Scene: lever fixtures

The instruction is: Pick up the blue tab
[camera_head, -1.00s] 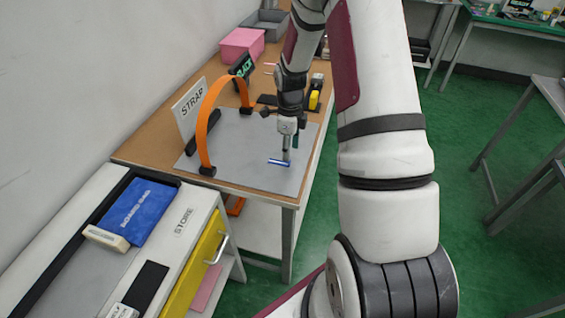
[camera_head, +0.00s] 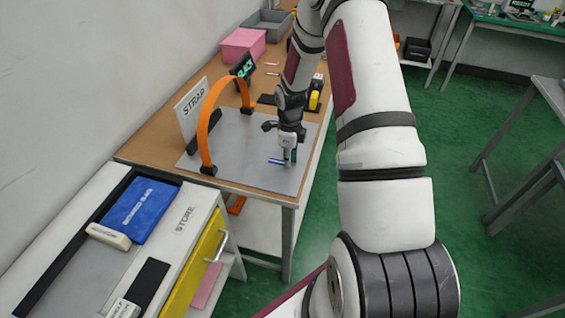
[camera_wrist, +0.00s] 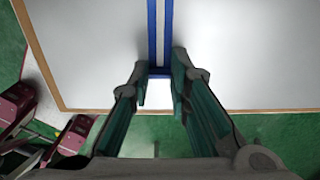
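The blue tab (camera_head: 275,161) is a thin blue strip with a white line along its middle, lying on the grey mat (camera_head: 245,158). In the wrist view the tab (camera_wrist: 153,30) runs from the top edge down to a short blue end between the fingers. My gripper (camera_wrist: 160,75) is open, with one finger on each side of the tab's near end; I cannot tell whether they touch it. In the head view my gripper (camera_head: 290,162) is low over the mat and hides the tab's right end.
An orange strap arch (camera_head: 202,132) stands left of my gripper, beside the STRAP sign (camera_head: 192,106). A yellow-and-black item (camera_head: 314,100) and a black display (camera_head: 243,70) are behind. The store drawer unit (camera_head: 185,222) stands in front. The mat around the tab is clear.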

